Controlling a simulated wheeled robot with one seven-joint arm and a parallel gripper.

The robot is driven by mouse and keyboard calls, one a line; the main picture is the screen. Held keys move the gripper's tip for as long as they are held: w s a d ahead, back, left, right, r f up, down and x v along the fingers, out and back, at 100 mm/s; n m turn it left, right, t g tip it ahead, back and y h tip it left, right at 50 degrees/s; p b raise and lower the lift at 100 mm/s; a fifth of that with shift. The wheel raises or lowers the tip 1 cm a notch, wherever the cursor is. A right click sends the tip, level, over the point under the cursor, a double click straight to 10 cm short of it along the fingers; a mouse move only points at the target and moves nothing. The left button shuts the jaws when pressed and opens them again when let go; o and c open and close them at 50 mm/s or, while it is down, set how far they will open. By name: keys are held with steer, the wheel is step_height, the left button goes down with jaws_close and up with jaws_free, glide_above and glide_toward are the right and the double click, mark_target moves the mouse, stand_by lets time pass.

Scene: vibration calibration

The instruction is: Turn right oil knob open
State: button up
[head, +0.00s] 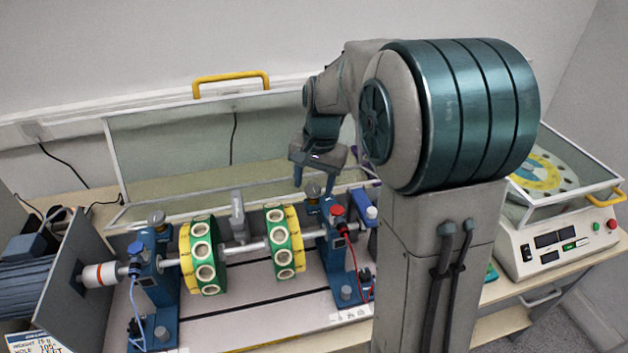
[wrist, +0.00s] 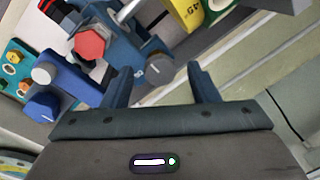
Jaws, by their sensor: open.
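The right oil knob (head: 313,191) is a small grey round cap on top of the right blue bearing stand (head: 328,240). In the wrist view the grey knob (wrist: 159,68) appears between the two fingertips, nearer the left one. My gripper (head: 313,178) is open and empty, just above the right stand. In the wrist view its two blue fingers (wrist: 160,72) are spread apart. I cannot tell whether the fingertips have come down level with the knob. The red cap (wrist: 89,44) on the same stand is left of the fingers.
Two green-and-yellow discs (head: 203,215) (head: 284,262) sit on the shaft left of the right stand. A left stand (head: 152,275) carries a similar grey knob (head: 156,218). A clear cover with a yellow handle (head: 232,79) stands open behind. A control box (head: 545,255) is at right.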

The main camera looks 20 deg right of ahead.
steer(key=shift+r, duration=0.1)
step_height(320, 180, up, 14)
steer(key=d, duration=0.1)
steer(key=shift+s+f+b, duration=0.2)
steer(key=shift+s+b, duration=0.1)
steer(key=shift+s, duration=0.15)
steer(key=shift+d, duration=0.1)
